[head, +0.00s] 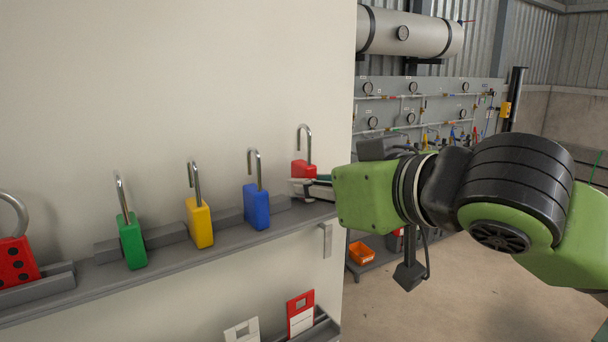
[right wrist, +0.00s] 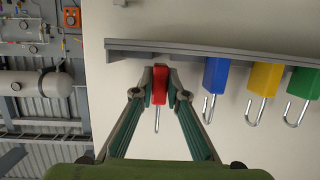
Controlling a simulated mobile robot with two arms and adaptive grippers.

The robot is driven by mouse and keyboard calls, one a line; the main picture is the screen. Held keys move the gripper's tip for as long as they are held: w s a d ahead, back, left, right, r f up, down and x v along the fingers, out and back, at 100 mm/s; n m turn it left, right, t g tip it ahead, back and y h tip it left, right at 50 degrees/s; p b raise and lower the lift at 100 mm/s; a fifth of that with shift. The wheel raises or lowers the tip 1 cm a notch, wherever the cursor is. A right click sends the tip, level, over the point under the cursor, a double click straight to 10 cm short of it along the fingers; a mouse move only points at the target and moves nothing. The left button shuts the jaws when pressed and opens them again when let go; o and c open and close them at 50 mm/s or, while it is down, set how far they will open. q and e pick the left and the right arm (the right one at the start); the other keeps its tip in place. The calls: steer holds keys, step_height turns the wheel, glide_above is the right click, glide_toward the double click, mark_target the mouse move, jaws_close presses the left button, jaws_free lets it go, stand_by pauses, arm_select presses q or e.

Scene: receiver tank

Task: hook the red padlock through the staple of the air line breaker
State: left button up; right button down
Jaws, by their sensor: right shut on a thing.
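The red padlock (head: 303,169) stands with its shackle up at the right end of the grey wall shelf. My right gripper (head: 308,187) reaches it from the right, and its fingers are closed on the padlock's body. In the right wrist view the red padlock (right wrist: 159,88) sits between the two fingertips (right wrist: 160,78), with its shackle pointing down the picture. It is still at the shelf edge there; I cannot tell whether it touches the shelf. The air line breaker and its staple cannot be made out. My left gripper is out of view.
Blue (head: 256,206), yellow (head: 199,222) and green (head: 131,240) padlocks stand left of the red one on the shelf (head: 170,267). A red hasp with black dots (head: 17,262) is farther left. A gauge panel (head: 440,98) stands beyond, under a tank (head: 410,34).

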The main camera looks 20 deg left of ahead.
steer(key=shift+r+p, duration=0.35)
steer(key=shift+r, duration=0.25)
steer(key=s+d, duration=0.5)
steer(key=d, duration=0.2)
steer(key=shift+d, duration=0.3)
stand_by(1.1)
